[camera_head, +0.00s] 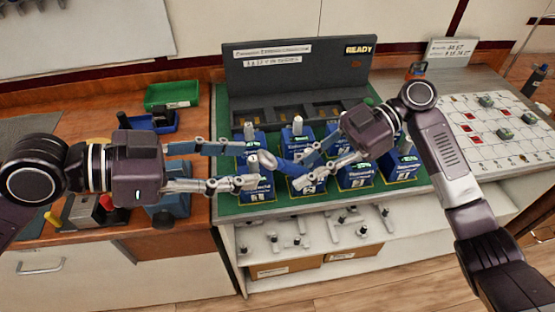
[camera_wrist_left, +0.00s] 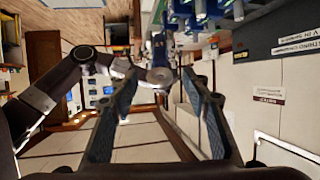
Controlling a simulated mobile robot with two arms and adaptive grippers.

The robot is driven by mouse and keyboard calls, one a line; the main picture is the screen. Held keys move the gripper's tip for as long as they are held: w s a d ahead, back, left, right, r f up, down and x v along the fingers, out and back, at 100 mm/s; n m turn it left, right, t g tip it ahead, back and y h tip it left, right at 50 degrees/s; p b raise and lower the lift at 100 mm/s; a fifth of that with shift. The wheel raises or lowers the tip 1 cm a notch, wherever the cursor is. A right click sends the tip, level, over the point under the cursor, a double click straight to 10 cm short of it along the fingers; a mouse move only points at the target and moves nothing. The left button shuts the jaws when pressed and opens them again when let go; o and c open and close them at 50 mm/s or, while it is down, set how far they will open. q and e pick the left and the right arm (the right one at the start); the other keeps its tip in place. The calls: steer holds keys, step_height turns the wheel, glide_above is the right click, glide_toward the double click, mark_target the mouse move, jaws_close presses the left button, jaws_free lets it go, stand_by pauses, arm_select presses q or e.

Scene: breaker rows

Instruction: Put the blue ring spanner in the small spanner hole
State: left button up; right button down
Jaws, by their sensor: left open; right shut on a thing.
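The blue ring spanner (camera_head: 288,167) is held in my right gripper (camera_head: 306,172), above the front row of blue breakers. Its grey ring end points left, toward my left gripper (camera_head: 246,166). My left gripper is open, with one finger behind and one in front. In the left wrist view the spanner's round ring end (camera_wrist_left: 160,76) shows between the two open fingertips of my left gripper (camera_wrist_left: 160,85), with a visible gap on each side. I cannot make out the small spanner hole in either view.
Blue breakers (camera_head: 356,175) with upright levers stand in rows on a green mat (camera_head: 226,205). Behind them is a dark panel (camera_head: 300,80) reading READY. A green bin (camera_head: 172,94) stands at the left, a white board with game-like pieces (camera_head: 490,150) at the right. A shelf lies below.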

mark_target(288, 163)
arm_select(q)
steer(key=x, duration=1)
steer(key=shift+d, duration=0.1)
jaws_close()
arm_select(e)
steer(key=c, duration=1.7)
jaws_free()
